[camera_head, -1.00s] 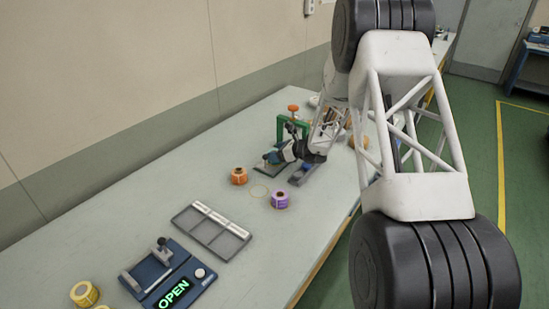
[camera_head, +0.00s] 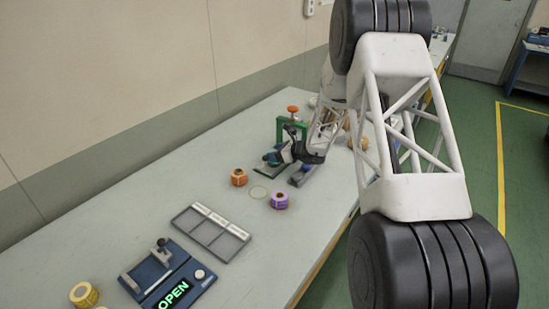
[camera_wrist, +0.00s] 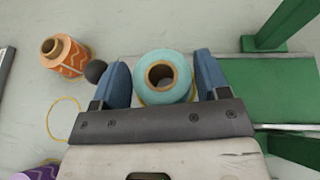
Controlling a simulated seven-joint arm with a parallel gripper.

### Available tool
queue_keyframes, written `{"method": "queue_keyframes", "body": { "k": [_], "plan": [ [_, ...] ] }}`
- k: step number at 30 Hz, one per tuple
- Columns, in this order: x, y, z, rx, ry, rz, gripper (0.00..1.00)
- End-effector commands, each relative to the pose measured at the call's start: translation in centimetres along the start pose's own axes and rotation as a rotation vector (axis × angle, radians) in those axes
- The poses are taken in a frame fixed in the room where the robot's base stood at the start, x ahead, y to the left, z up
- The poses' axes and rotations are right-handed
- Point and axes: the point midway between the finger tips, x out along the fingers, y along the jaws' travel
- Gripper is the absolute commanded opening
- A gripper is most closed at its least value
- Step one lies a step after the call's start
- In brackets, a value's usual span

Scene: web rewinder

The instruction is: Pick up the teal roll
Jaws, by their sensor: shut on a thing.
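The teal roll (camera_wrist: 145,67) is a ring with a brown core, and in the wrist view it sits between the two blue fingers of my gripper (camera_wrist: 163,76). My gripper is shut on it, with one finger on each side. In the head view my gripper (camera_head: 277,157) is low over the table beside the green frame, and the roll there is mostly hidden by the gripper. I cannot tell whether the roll is clear of the surface under it.
An orange roll (camera_wrist: 66,55) stands left of my gripper, with a thin yellow ring (camera_wrist: 63,119) and a purple roll (camera_head: 279,200) nearby. A green frame (camera_head: 281,130) is close by. A grey divided tray (camera_head: 211,232) and a blue device reading OPEN (camera_head: 168,275) lie nearer.

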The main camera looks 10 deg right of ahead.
Motion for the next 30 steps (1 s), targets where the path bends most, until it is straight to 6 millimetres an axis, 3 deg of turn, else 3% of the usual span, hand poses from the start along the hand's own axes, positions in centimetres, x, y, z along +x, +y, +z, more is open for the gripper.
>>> {"method": "queue_keyframes", "body": {
  "k": [11,24,30],
  "plan": [
    [-0.6,0.0,1.4,-0.001,-0.001,0.0,0.4],
    [-2.9,0.0,7.1,-0.001,-0.001,-0.001,0.4],
    [-3.6,0.0,8.8,0.0,0.0,-0.001,0.4]
  ]
}}
